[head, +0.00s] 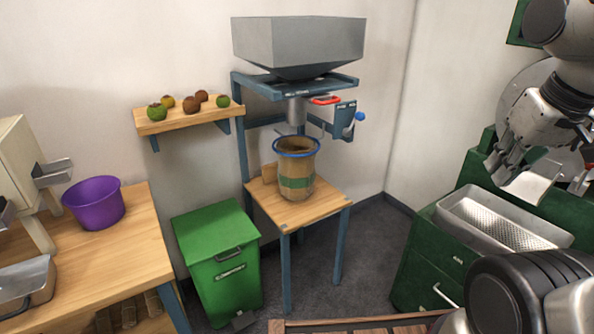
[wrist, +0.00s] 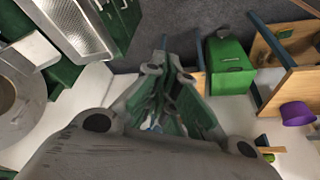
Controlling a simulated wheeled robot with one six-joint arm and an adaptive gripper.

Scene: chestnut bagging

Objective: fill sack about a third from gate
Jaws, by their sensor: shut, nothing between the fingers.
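The sack (head: 297,185) is tan with a green band and stands upright on a small wooden stand. Its mouth is open, held around a blue ring (head: 297,146). The grey hopper (head: 300,45) is above it on a blue frame, with a spout (head: 297,108) over the sack's mouth. A red handle (head: 325,100), seemingly the gate's, is beside the spout. A blue knob (head: 360,116) is at the right. The sack's contents are hidden. My gripper (head: 502,166) is at the right, well apart from the sack. It is shut and empty; its fingers also show in the wrist view (wrist: 163,85).
A green cabinet with a perforated metal tray (head: 460,205) is below my gripper. A green pedal bin (head: 218,262) stands left of the sack stand (head: 330,205). A purple bucket (head: 95,203) is on the left table. Several round fruits lie on a wall shelf (head: 190,120).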

